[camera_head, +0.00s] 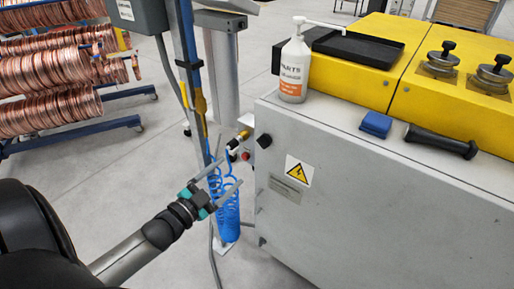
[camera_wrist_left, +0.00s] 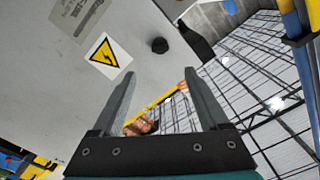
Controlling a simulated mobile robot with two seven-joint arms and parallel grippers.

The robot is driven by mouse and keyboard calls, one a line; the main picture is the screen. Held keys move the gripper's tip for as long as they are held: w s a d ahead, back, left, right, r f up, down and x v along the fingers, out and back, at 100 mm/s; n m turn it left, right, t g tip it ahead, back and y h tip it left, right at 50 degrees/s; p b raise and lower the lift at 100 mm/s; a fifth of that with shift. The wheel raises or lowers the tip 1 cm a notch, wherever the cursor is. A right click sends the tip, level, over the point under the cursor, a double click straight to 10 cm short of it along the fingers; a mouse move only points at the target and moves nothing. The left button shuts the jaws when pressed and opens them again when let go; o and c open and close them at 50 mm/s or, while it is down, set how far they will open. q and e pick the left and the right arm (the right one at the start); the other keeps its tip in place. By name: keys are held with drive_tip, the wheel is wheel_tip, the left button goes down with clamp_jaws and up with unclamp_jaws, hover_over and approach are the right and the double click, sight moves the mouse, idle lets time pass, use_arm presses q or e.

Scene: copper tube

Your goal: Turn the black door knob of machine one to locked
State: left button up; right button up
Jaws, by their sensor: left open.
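The black door knob (camera_head: 264,140) is a small round knob high on the left part of the grey machine's door (camera_head: 365,200). A yellow warning triangle (camera_head: 299,172) is right of and below it. My left gripper (camera_head: 229,172) is open and empty, left of and below the knob in the head view and apart from it. In the left wrist view the knob (camera_wrist_left: 159,45) lies beyond the fingertips of the open left gripper (camera_wrist_left: 158,80), roughly in line with the gap between them. The knob's turn position is too small to read. My right gripper is not in view.
A blue coiled hose (camera_head: 228,220) hangs behind the left gripper, near a blue post and brass fitting (camera_head: 240,137). A white pump bottle (camera_head: 294,70), black tray (camera_head: 358,48), blue block (camera_head: 376,124) and black-handled tool (camera_head: 440,141) are on the machine top. Copper coils (camera_head: 50,75) stand left.

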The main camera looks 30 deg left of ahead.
sight(260, 145)
use_arm(q)
drive_tip(key=w, duration=0.4)
drive_tip(key=w+b, duration=0.1)
drive_tip(key=w, duration=0.4)
drive_tip(key=w+d+b, duration=0.1)
drive_tip(key=w, duration=0.3)
drive_tip(key=shift+w, duration=0.2)
clamp_jaws()
